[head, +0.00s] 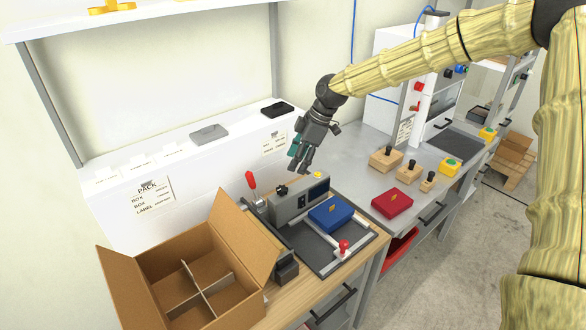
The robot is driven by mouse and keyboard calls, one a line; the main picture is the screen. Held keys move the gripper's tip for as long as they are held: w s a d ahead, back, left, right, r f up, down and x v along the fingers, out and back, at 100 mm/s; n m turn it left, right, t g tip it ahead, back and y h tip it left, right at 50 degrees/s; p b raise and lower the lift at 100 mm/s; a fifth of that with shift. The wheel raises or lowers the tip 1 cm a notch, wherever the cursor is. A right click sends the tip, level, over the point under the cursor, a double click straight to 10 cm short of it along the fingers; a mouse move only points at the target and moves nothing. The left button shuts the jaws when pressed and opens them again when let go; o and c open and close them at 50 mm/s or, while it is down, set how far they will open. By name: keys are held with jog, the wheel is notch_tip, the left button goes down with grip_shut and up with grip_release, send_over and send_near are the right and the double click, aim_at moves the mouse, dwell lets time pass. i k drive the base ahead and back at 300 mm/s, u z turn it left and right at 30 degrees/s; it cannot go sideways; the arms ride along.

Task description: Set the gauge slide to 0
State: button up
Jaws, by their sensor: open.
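My gripper (300,168) hangs in the air, pointing down, above and behind the grey control box (289,207) on the wooden bench. Its fingers are apart and nothing shows between them. A red knob (343,246) stands on a pale rail at the front right of the dark bed (312,253); it looks like the gauge slide, but I cannot read any scale mark. A blue box (331,213) lies on the bed near the rails. My gripper is well apart from the red knob.
A red-handled lever (251,182) stands left of the control box. An open cardboard carton with dividers (128,290) fills the front left. A red box (392,203) and several wooden blocks with black knobs (408,171) sit on the grey table to the right.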

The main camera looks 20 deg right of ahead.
aim_at(342, 251)
jog(key=k, duration=1)
